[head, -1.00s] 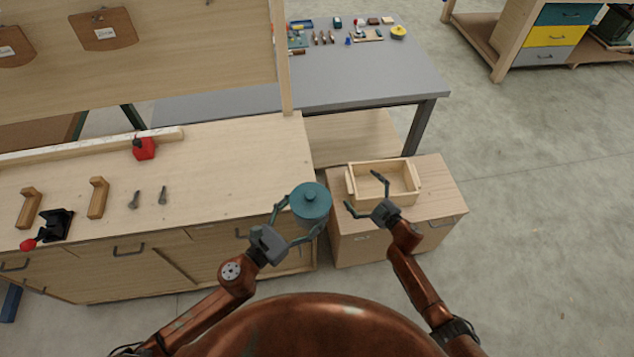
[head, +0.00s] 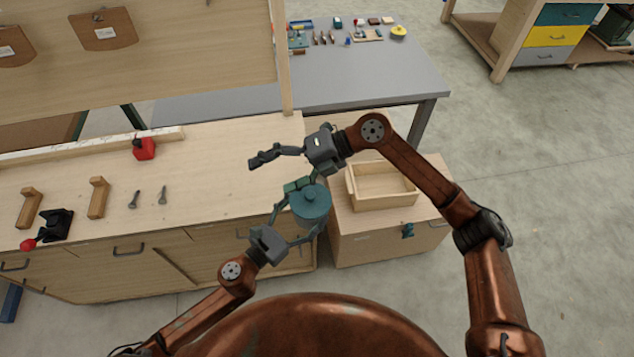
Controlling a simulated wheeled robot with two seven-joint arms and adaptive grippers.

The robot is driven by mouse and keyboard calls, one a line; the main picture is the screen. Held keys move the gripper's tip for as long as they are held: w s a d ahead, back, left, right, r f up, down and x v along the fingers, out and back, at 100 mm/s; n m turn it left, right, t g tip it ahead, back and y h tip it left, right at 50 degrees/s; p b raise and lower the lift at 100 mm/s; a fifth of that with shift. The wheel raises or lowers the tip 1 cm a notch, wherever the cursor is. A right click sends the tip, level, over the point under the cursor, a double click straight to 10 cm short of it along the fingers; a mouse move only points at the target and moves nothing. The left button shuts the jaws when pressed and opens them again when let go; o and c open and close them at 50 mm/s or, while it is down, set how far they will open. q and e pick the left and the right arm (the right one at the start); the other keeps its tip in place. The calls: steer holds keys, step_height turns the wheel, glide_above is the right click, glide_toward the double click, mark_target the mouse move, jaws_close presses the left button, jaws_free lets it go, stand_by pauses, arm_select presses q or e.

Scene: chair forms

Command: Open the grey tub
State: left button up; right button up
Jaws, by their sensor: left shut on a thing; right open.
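A round teal tub (head: 311,214) with a lid and a small knob (head: 310,196) on top is near the bench's right front corner. The lid (head: 322,199) sits on it. My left gripper (head: 299,222) has its fingers around the tub's sides from the front left and is shut on it. My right gripper (head: 275,172) is open and empty, over the bench's right end, just behind and above the tub. One of its fingers points left; the other comes down close to the lid's back left edge. I cannot tell whether it touches.
The wooden bench (head: 225,175) holds a red item (head: 144,149), wooden handles and a black tool at left. A low cabinet (head: 360,232) at right bears an open, empty wooden tray (head: 384,185). A grey table (head: 400,88) with small parts stands behind.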

steer(key=s+n+h, duration=0.2)
steer(key=s+h, duration=0.1)
steer(key=n+t+h, duration=0.1)
steer(key=t+h, duration=0.6)
glide_toward(308, 195)
steer(key=x, duration=1)
steer(key=shift+c, duration=0.7)
